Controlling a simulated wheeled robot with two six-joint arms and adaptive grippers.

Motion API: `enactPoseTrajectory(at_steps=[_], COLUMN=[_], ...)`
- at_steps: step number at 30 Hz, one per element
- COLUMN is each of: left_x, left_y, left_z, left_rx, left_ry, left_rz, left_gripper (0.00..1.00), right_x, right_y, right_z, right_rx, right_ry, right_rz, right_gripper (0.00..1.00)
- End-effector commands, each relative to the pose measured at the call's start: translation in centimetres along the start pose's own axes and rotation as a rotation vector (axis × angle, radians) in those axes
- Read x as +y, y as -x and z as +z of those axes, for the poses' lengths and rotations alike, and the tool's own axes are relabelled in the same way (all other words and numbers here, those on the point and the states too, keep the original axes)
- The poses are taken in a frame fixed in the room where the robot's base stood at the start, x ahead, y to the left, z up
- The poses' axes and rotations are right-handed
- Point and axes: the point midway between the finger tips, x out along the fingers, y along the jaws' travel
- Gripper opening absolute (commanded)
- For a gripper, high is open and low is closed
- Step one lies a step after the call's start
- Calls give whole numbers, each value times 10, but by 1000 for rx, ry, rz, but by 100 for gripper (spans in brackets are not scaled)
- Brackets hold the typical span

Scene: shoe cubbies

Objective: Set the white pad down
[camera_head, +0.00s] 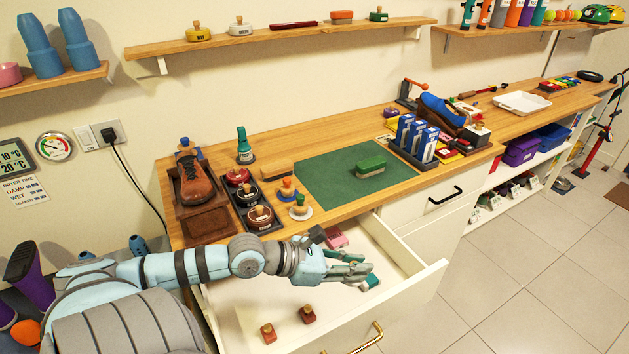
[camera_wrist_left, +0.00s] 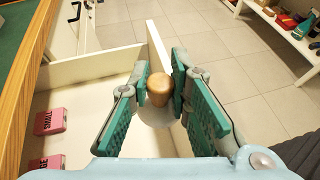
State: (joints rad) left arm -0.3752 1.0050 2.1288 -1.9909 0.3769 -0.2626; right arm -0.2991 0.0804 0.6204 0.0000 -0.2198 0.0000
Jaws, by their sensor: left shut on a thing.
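The white pad (camera_wrist_left: 150,116) with its round wooden knob (camera_wrist_left: 159,86) is between the fingers of my left gripper (camera_wrist_left: 158,98) in the left wrist view. The gripper is shut on the knob, and the pad hangs below it, partly hidden by the fingers. In the head view my left gripper (camera_head: 347,268) is over the open white drawer (camera_head: 405,252), near its right side. The pad cannot be made out there. My right gripper is not in view.
Pink boxes (camera_wrist_left: 50,121) and two small wooden-knobbed pieces (camera_head: 308,314) lie in the drawer. On the counter are a green mat (camera_head: 330,185) with a green brush (camera_head: 370,167), round tins (camera_head: 260,216), knobbed pads (camera_head: 300,207) and a brown shoe (camera_head: 194,182). Part of the drawer floor is bare.

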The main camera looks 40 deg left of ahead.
Motion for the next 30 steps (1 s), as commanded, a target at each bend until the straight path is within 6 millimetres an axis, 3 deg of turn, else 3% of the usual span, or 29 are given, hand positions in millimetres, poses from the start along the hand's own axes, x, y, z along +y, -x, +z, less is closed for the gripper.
enactPoseTrajectory(at_steps=[3, 7, 15, 18, 26, 30], left_x=[41, 62, 63, 64, 63, 64], left_y=[2, -2, -44, -56, -70, -79], left_z=[-3, -18, -116, -143, -175, -196], left_rx=[-22, -41, -43, -42, -42, -41], left_ry=[58, 89, 92, 92, 90, 90], left_rz=[131, 197, 201, 201, 199, 200], left_gripper=[0, 0, 0, 0, 0, 0], right_x=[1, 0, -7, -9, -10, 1], right_y=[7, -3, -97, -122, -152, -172], right_z=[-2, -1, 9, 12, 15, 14], right_rx=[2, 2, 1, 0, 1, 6], right_ry=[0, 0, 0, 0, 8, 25], right_rz=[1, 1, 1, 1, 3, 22], right_gripper=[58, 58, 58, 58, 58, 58])
